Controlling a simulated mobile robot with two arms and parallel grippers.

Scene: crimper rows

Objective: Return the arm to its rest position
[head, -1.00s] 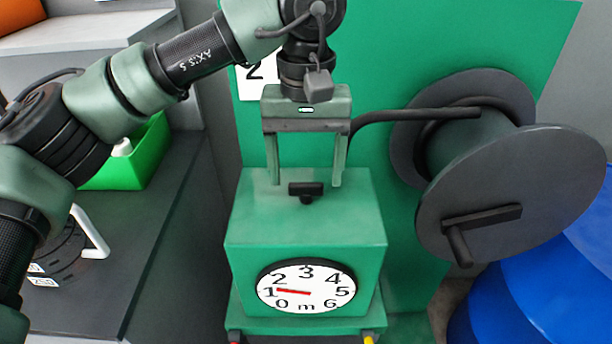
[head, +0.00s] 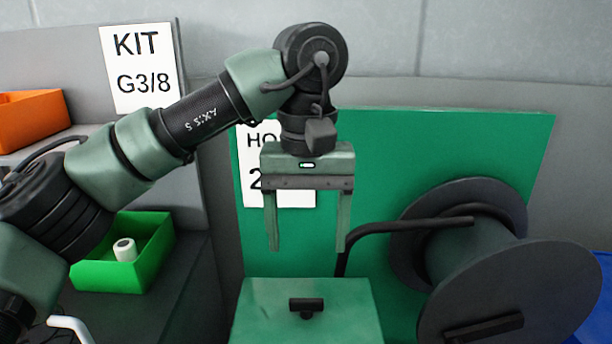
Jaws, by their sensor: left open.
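My left gripper (head: 307,240) is open and empty. It points down, with its two fingers apart, above the green box (head: 265,315). A black knob (head: 306,305) sits on top of the box, below the fingers and apart from them. The front of the box lies below the edge of the head view. My left arm comes in from the left and bends down at the wrist. My right gripper is not in view.
A grey reel (head: 500,290) stands at the right, with a black hose (head: 385,227) running from it toward the box. A green panel (head: 420,150) stands behind. At the left are a green bin (head: 105,276) holding a white roll (head: 125,250), and an orange bin (head: 32,118).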

